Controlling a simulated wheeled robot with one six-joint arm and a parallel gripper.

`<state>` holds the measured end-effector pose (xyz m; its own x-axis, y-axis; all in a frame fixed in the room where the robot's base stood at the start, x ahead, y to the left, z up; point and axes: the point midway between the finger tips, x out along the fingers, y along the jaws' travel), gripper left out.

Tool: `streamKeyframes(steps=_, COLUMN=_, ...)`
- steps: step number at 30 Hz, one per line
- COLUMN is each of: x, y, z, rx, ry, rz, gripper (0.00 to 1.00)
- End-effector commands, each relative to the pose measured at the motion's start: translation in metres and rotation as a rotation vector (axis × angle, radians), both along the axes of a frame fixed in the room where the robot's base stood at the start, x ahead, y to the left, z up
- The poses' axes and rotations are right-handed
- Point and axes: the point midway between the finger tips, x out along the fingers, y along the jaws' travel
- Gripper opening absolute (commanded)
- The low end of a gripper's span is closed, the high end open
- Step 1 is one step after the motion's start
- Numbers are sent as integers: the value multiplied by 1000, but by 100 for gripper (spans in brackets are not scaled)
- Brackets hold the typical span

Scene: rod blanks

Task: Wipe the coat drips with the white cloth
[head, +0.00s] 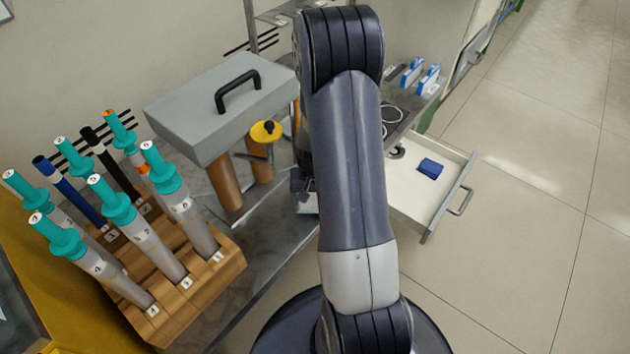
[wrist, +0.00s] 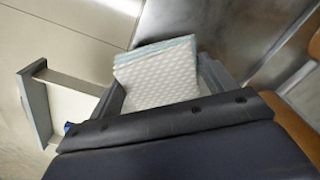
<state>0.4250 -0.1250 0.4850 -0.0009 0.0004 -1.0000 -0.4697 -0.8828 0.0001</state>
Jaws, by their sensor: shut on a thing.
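In the wrist view the white cloth (wrist: 158,75), a folded, dimpled pad with a pale blue edge, sits between the fingers of my gripper (wrist: 165,88). The gripper is shut on it. In the head view my arm hides most of the gripper (head: 304,185); a small pale bit of the cloth (head: 308,203) shows beneath it, over or near the grey bench top. I cannot tell whether the cloth touches the bench. I cannot make out any coat drips in either view.
A wooden rack (head: 205,285) holds several teal-capped rods at the left. A grey box with a black handle (head: 225,105) stands behind it on brown legs. A yellow-topped item (head: 266,131) is beside my arm. An open drawer (head: 408,205) at the right holds a folded blue cloth (head: 430,169).

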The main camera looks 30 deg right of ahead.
Motion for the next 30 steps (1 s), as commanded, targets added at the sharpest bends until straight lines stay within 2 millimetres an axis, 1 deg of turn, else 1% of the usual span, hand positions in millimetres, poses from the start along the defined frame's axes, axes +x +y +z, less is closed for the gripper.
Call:
streamKeyframes(steps=1, x=1, y=0, z=9, rx=0, ry=-1, rz=1, gripper=58)
streamKeyframes(steps=3, x=1, y=1, z=15, rx=0, ry=-1, rz=1, gripper=58)
streamKeyframes(steps=12, x=3, y=2, z=42, rx=0, ry=-1, rz=4, gripper=58)
streamKeyframes(steps=15, x=3, y=2, z=48, rx=0, ry=-1, rz=4, gripper=58)
streamKeyframes(steps=30, x=4, y=4, z=51, rx=0, ry=-1, rz=10, gripper=58)
